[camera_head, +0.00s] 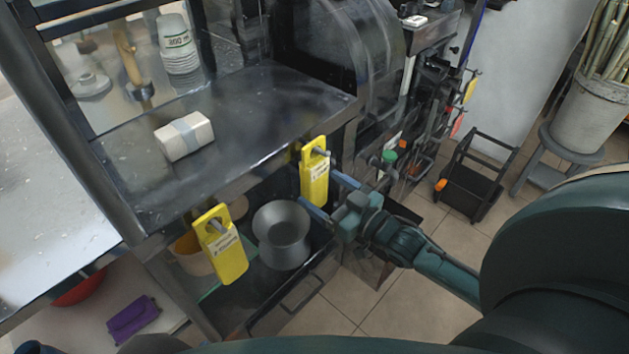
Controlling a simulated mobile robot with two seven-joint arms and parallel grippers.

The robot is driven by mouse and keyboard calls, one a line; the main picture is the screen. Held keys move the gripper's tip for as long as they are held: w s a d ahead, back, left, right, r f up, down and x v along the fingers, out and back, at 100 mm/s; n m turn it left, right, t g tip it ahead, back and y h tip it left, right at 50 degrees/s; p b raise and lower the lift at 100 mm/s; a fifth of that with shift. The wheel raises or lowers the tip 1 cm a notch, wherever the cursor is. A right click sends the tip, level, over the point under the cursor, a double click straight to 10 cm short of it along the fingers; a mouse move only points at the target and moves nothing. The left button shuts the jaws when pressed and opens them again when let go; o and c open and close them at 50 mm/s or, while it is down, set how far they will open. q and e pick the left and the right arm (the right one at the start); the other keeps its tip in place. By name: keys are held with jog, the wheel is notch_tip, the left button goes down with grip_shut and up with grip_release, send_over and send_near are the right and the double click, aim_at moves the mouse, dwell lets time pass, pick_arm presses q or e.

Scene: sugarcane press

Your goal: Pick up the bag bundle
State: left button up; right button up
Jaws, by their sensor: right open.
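Two flat yellow bundles with a hole at the top and dark print, which look like bag bundles, hang from pegs at the counter's front. One yellow bundle (314,178) hangs at the right and the other yellow bundle (222,247) at the left. My right gripper (316,187) is open at the right bundle, with one blue finger near each side of its lower part. I cannot tell whether the fingers touch it. A white block with a grey band (184,136) lies on the dark counter. My left gripper is not in view.
A grey metal pot (282,235) stands below the counter between the yellow bundles. A stack of cups (178,45) stands behind the counter. A black cart (474,174) and a stool (560,160) are at the right. Tiled floor (385,315) is open at the front.

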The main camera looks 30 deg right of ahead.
jog(key=x, duration=0.5)
jog(key=shift+w, duration=0.3)
jog(key=shift+r, duration=0.1)
jog(key=c, duration=1)
jog(key=shift+r, duration=0.1)
send_near(308, 173)
jog(key=s+d+f, duration=0.3)
jog(key=d+f, duration=0.1)
jog(key=shift+s+d+f+p, duration=0.15)
jog(key=shift+s+d+p, duration=0.15)
jog(key=shift+s+p, duration=0.05)
